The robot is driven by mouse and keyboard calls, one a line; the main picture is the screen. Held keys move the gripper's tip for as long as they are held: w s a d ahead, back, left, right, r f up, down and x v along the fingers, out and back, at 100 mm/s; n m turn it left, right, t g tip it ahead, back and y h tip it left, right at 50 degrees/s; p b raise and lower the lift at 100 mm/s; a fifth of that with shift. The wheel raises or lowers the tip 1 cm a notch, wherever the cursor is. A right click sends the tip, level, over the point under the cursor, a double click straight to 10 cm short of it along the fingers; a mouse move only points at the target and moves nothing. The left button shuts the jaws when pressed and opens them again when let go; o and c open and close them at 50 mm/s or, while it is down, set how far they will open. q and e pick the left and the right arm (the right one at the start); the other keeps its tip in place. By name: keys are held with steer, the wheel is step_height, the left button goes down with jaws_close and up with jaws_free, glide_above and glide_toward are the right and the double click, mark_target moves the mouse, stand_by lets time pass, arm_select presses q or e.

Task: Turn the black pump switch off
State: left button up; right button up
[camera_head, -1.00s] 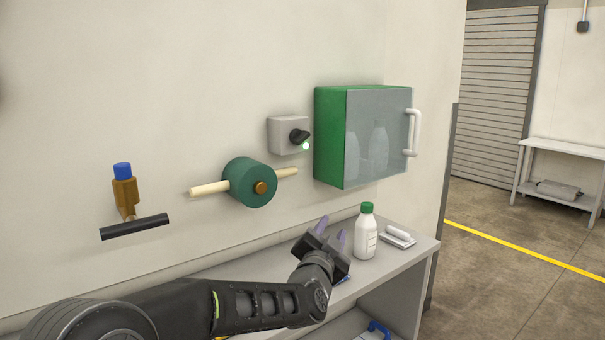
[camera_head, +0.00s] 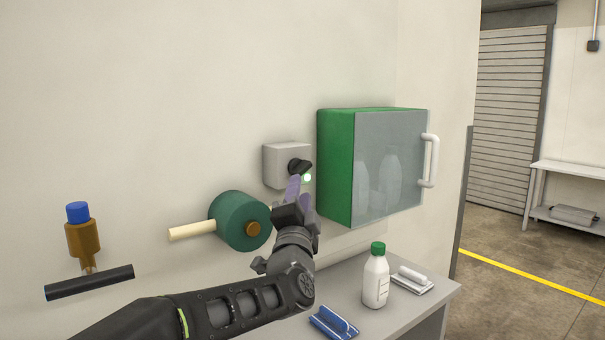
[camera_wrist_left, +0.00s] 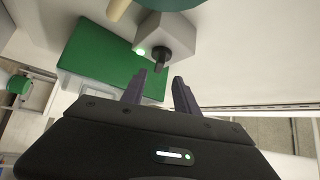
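The black pump switch (camera_head: 299,166) is a knob on a light grey box (camera_head: 275,165) fixed to the wall, with a lit green lamp (camera_head: 307,178) beside it. In the left wrist view the knob (camera_wrist_left: 160,60) stands just beyond the fingertips, and the lamp (camera_wrist_left: 141,52) glows. My left gripper (camera_head: 299,187) is raised just below the knob. Its two purple-grey fingers (camera_wrist_left: 166,78) are apart with nothing between them. I cannot tell whether a finger touches the knob. My right gripper is not in view.
A green cabinet (camera_head: 336,167) with a clear front is close to the right of the switch. A green pump drum (camera_head: 238,221) with a pale rod is at the left. A white bottle (camera_head: 376,278) and a blue tool (camera_head: 333,323) are on the bench (camera_head: 420,310) below.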

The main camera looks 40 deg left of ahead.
mark_target(303, 172)
arm_select(q)
steer(key=p+x, duration=0.1)
steer(key=x, duration=0.7)
steer(key=shift+f+p, duration=0.1)
steer(key=shift+p, duration=0.3)
steer(key=shift+c, duration=0.5)
jaws_close()
